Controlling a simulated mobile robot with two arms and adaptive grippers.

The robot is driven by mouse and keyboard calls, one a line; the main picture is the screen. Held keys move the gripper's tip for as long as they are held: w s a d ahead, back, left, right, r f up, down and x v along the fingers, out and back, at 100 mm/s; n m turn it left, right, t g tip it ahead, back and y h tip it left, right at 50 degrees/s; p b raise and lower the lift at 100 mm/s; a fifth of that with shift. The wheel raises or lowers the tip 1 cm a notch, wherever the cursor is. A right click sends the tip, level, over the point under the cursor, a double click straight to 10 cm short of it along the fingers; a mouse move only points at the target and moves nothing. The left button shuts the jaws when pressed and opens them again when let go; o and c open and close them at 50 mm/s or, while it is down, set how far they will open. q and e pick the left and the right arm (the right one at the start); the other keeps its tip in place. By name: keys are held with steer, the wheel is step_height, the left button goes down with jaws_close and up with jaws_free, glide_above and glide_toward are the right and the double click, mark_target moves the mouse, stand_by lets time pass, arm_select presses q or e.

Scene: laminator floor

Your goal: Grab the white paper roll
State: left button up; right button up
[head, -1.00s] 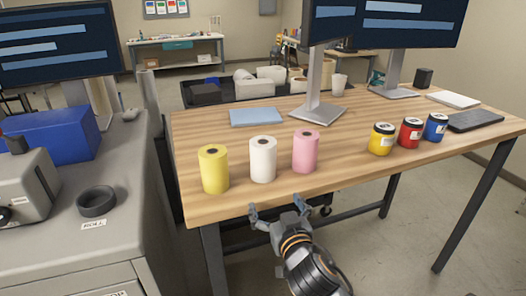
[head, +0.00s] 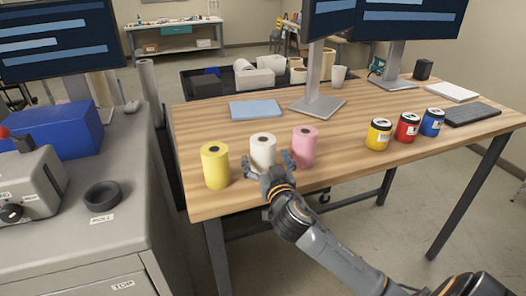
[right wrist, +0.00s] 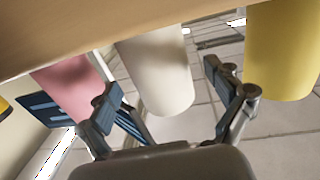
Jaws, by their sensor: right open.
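The white paper roll (head: 262,148) stands upright on the wooden table, between the yellow roll (head: 215,166) and the pink roll (head: 304,147). My right gripper (head: 268,161) is open at the near side of the white roll and hides its lower part in the head view. In the right wrist view, which looks upside down, the white roll (right wrist: 157,75) shows between the two spread fingers of the right gripper (right wrist: 170,100). Whether the fingers touch it cannot be told. The pink roll (right wrist: 70,88) and yellow roll (right wrist: 282,50) stand outside the fingers. My left gripper is not in view.
Yellow, red and blue jars (head: 407,128) stand at the table's right. A blue pad (head: 255,109) and a monitor stand (head: 318,98) are behind the rolls. A grey cabinet with a black ring (head: 102,195) is at the left.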

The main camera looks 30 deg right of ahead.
steer(key=shift+p+x, duration=0.35)
steer(key=shift+x, duration=1.15)
steer(key=shift+f, duration=0.1)
steer(key=shift+s, duration=0.1)
steer(key=shift+c, duration=0.5)
steer(key=c, duration=1.4)
steer(key=shift+o, duration=0.2)
